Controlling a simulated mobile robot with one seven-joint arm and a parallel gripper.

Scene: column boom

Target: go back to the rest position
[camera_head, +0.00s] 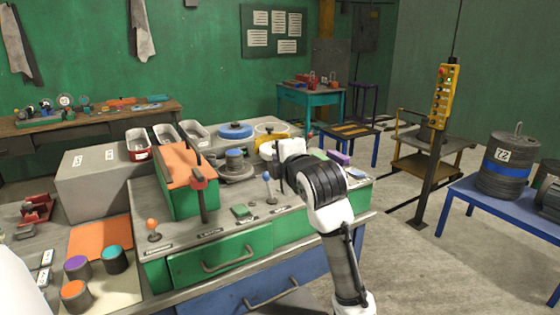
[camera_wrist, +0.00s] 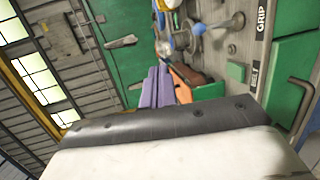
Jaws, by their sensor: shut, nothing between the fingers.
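My gripper (camera_wrist: 158,80) shows in the wrist view as two purple fingers side by side, shut with nothing between them. The pale hand with its dark pad fills the bottom of that view. In the head view my white and black arm rises from the lower right and bends over the right part of the control bench (camera_head: 215,240). The fingers cannot be made out clearly there. The blue-knobbed lever (camera_head: 268,186) stands upright just left of my arm, apart from it. No marker for the rest position shows.
Colored cylinders (camera_head: 114,259) are at lower left. A blue table with a drum marked 72 (camera_head: 508,165) is at right. Floor between the bench and a yellow pendant (camera_head: 443,97) is open.

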